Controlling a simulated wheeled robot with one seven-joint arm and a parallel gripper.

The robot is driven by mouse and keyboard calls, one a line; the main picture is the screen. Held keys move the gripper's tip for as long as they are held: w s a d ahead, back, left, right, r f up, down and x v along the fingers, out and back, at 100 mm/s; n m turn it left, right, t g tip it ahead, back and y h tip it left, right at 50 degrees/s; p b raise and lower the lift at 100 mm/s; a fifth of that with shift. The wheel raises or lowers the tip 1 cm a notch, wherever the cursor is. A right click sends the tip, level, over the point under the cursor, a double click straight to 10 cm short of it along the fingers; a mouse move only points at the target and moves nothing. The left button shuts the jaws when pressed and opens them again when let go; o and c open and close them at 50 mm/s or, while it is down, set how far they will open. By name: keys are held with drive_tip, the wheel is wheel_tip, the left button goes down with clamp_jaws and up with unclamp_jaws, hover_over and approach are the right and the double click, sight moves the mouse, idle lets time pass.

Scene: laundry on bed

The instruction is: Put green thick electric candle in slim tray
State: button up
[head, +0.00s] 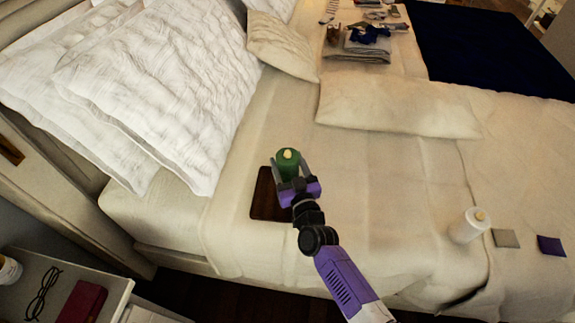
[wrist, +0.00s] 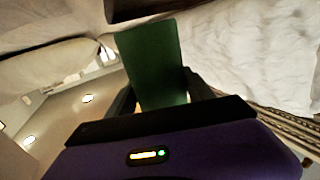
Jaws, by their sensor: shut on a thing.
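The green thick electric candle (head: 287,166) has a pale flame tip and looks upright in the head view. My gripper (head: 289,176) is shut on it, with a finger on each side. In the wrist view the green candle (wrist: 154,62) stands between the fingers of my gripper (wrist: 162,97). The slim tray (head: 263,203) is a dark brown rectangle lying on the bed, below and to the left of my gripper. The candle is over or near the tray's far right part. I cannot tell whether it touches the tray, as my gripper hides part of it.
A white candle (head: 468,226) stands on the bed at the right, near a grey cloth square (head: 505,238) and a purple one (head: 551,245). White pillows (head: 160,80) lie at the left. A nightstand (head: 100,297) holds glasses and a red book. The sheet around the tray is mostly clear.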

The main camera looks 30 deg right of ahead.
drive_tip(key=shift+f+b, duration=0.3)
drive_tip(key=shift+f, duration=0.05)
drive_tip(key=shift+f, duration=0.2)
drive_tip(key=o, duration=1.5)
drive_tip(key=shift+s+f, duration=0.1)
drive_tip(key=shift+f, duration=0.1)
drive_tip(key=shift+r, duration=0.25)
drive_tip(key=shift+r+p, duration=0.45)
drive_tip(key=shift+r, duration=0.05)
drive_tip(key=s+a, duration=0.2)
drive_tip(key=s, duration=0.9)
drive_tip(key=shift+s, duration=0.35)
